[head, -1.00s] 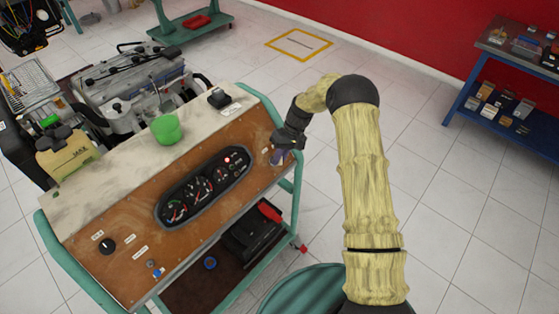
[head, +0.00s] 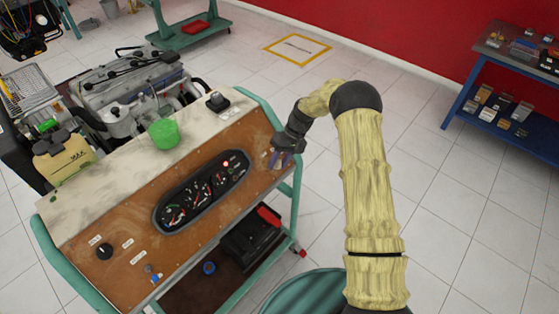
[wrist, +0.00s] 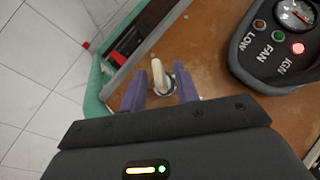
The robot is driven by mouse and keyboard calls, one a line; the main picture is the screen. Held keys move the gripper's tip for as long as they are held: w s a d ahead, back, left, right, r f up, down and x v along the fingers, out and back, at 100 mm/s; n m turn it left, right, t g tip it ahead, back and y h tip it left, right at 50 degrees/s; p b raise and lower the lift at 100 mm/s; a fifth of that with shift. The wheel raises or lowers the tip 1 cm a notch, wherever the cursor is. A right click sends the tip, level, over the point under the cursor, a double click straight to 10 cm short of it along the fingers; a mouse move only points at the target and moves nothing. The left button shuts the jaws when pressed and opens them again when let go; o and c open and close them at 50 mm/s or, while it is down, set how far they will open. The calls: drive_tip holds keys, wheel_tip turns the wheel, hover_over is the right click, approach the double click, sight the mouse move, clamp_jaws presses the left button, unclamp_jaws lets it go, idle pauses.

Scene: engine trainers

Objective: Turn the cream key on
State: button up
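The cream key (wrist: 157,74) stands in a round metal switch on the brown panel (wrist: 210,70) in the wrist view. My gripper (wrist: 160,88) has its two purple fingers apart, one on each side of the key, with a gap visible on both sides. The key appears upright in that view, pointing away from my wrist. In the head view my gripper (head: 280,160) is at the right end of the panel, and it hides most of the key.
The gauge cluster (head: 201,191) is left of my gripper; its red lamp (wrist: 297,48) near the IGN label is lit. A teal frame (wrist: 95,95) borders the panel.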

drive_tip(key=b+v, duration=0.3)
drive_tip(key=v, duration=1.4)
drive_tip(key=shift+r, duration=0.2)
drive_tip(key=shift+w+d, duration=0.1)
drive_tip(key=s+d+m+t+h, duration=0.1)
drive_tip(key=s+d+t+h, duration=0.1)
drive_tip(key=s, duration=1.3)
drive_tip(key=s+d+r+m+t+h, duration=0.1)
drive_tip(key=s+d+m+t+h, duration=0.1)
drive_tip(key=s, duration=1.3)
drive_tip(key=shift+s+r+m+t+h, duration=0.25)
drive_tip(key=shift+s+t+h, duration=0.2)
drive_tip(key=shift+t, duration=0.35)
drive_tip(key=shift+d, duration=0.15)
